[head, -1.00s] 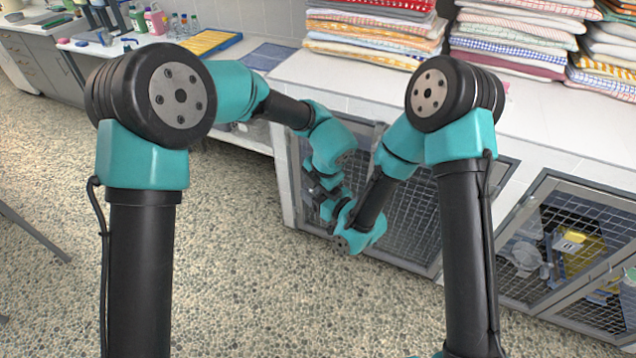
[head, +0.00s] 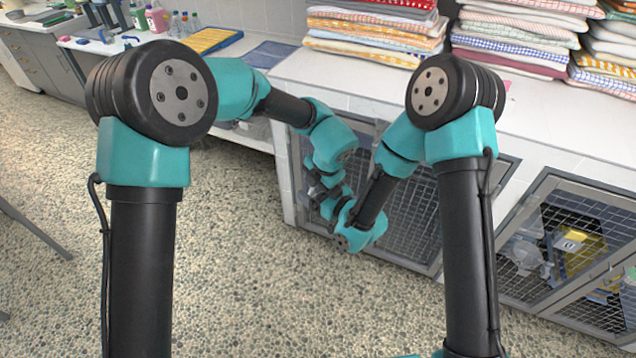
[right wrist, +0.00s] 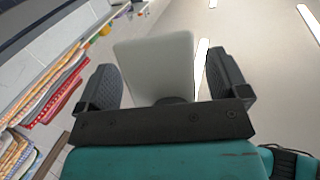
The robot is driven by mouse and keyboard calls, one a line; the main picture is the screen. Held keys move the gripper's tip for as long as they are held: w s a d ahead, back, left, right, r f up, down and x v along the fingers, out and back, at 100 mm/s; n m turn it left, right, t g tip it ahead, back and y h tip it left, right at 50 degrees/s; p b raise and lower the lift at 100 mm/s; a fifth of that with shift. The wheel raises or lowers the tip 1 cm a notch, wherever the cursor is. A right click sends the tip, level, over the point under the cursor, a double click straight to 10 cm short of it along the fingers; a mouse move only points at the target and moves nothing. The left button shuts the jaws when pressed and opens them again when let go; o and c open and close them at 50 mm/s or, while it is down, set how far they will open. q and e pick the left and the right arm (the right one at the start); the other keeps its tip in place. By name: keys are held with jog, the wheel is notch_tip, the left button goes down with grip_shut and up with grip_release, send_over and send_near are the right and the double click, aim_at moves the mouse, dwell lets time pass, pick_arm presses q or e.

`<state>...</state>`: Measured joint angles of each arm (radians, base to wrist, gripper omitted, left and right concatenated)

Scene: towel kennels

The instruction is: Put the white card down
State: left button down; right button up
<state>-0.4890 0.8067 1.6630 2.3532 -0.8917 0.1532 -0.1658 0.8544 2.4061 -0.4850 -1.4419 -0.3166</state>
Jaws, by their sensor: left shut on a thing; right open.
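The white card (right wrist: 158,65) shows in the right wrist view as a pale upright panel between and beyond the fingers of my right gripper (right wrist: 165,86). These fingers are open, with a gap on each side of the card. In the head view my left gripper (head: 316,180) is small and dark, close to my right wrist, in front of the mesh cages. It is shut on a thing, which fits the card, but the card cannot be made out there. The contact itself is hidden among the wrist links.
Folded towels (head: 375,30) stand in stacks on the white counter (head: 400,93). Below are mesh cage doors (head: 410,215); the cage at right holds a yellow and dark item (head: 572,240). A yellow tray (head: 212,40) and bottles stand back left.

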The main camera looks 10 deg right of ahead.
jog(key=s+d+f+m+g+h, duration=0.3)
jog(key=s+d+f, duration=0.15)
jog(key=f, duration=0.35)
jog(key=s+d+f+m+g+h, duration=0.2)
jog(key=s+d+f+g+h, duration=0.1)
jog(key=d+f, duration=0.3)
jog(key=s+d+f+m+g, duration=0.2)
jog(key=s+d+f+g, duration=0.1)
jog(key=s, duration=0.4)
jog(key=s+d+f+m+g+h, duration=0.1)
jog(key=s+d+f+m+g, duration=0.1)
jog(key=s+f, duration=0.3)
jog(key=shift+s+d+m+g, duration=0.3)
jog(key=shift+s+d+g, duration=0.4)
jog(key=shift+s+g, duration=0.3)
jog(key=shift+h, duration=0.3)
jog(key=w+a+r+n+t+y, duration=0.1)
jog(key=w+a+r+n+t, duration=0.15)
jog(key=w, duration=0.35)
jog(key=w+a+r+n+t, duration=0.1)
jog(key=w+a+r+t, duration=0.25)
jog(key=w, duration=0.35)
jog(key=w+a+r+n+t+y, duration=0.4)
jog(key=w+a+r, duration=0.3)
jog(key=a+r, duration=0.2)
notch_tip(320, 180, up, 2)
jog(key=shift+w+a+r+t+y, duration=0.1)
jog(key=shift+w+a+t+y, duration=0.2)
jog(key=shift+t, duration=0.6)
